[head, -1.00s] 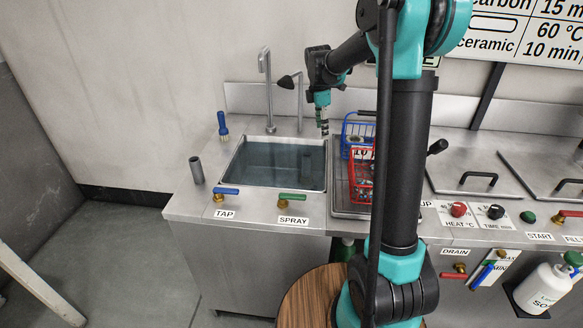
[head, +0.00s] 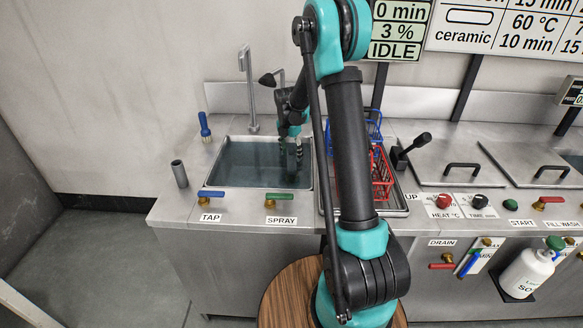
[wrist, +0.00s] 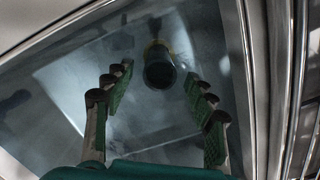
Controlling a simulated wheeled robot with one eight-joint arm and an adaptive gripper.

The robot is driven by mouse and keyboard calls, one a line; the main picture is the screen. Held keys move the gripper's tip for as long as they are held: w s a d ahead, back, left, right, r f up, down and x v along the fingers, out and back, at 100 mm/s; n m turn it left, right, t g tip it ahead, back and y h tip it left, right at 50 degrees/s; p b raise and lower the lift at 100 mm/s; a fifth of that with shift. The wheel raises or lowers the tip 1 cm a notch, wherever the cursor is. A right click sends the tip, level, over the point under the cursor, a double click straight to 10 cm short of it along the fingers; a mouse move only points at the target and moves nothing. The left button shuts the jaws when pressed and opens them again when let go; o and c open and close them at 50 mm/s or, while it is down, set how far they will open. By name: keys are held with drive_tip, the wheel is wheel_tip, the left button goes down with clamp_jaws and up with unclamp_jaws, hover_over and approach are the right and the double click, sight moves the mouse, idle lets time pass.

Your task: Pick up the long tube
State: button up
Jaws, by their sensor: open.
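My gripper (head: 291,152) is open over the right part of the sink (head: 221,188), pointing down. In the wrist view, a dark round-ended tube (wrist: 159,66) shows between and just beyond the fingertips of my gripper (wrist: 157,78). Both fingers are apart from it in the picture; how deep it lies cannot be told. Its far part is blurred, with a yellowish edge. In the head view this tube cannot be made out.
A tap spout (head: 250,95) stands behind the sink. A blue basket (head: 371,124) and a red basket (head: 381,184) are right of the sink, partly behind my arm. A blue brush (head: 205,128) is at the back left. TAP and SPRAY handles line the front edge.

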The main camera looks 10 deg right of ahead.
sight(293, 166)
drive_tip(key=f, duration=0.5)
drive_tip(key=w+f, duration=0.1)
drive_tip(key=f, duration=0.2)
drive_tip(key=shift+d+f, duration=0.1)
drive_tip(key=shift+d, duration=0.25)
clamp_jaws()
